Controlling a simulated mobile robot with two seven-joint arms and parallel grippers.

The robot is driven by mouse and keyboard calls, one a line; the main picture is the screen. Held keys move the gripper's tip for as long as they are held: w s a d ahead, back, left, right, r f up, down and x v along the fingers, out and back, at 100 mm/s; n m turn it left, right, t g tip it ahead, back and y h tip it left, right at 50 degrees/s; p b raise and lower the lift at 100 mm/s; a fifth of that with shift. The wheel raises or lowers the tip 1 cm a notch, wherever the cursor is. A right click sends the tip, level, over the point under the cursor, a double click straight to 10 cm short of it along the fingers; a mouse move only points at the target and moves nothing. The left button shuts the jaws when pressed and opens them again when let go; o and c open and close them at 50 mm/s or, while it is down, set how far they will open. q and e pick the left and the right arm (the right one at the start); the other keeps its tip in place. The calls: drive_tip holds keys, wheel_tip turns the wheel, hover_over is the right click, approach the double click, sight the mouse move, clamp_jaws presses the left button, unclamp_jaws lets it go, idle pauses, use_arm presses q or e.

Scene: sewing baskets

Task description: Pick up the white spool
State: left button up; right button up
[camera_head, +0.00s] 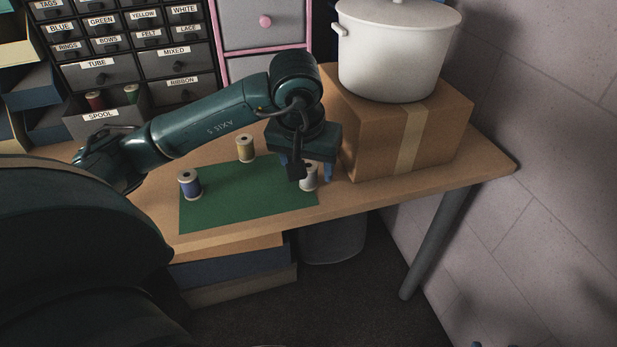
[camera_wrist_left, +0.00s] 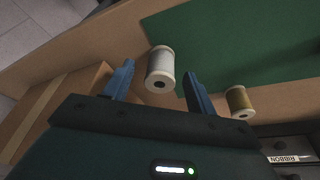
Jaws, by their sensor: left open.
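The white spool (camera_head: 309,178) stands at the right edge of the green mat (camera_head: 240,205), partly hidden by my left gripper in the head view. In the left wrist view the white spool (camera_wrist_left: 160,70) shows between and a little beyond the two blue fingertips. My left gripper (camera_wrist_left: 158,82) is open and empty, with a finger on either side of the spool and no visible contact. In the head view my left gripper (camera_head: 312,172) hangs above the table at the spool. My right gripper is not in view.
A blue spool (camera_head: 190,184) stands on the mat's left, and a yellow-tan spool (camera_head: 245,149) at its back edge. A cardboard box (camera_head: 400,130) with a white pot (camera_head: 398,50) on it stands close to the right of my gripper. Labelled drawers (camera_head: 130,45) stand behind; the spool drawer (camera_head: 100,122) is open.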

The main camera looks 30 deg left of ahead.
use_arm(q)
drive_tip(key=shift+w+f, duration=0.1)
drive_tip(key=shift+f, duration=0.3)
drive_tip(key=shift+c, duration=0.3)
drive_tip(key=c, duration=1)
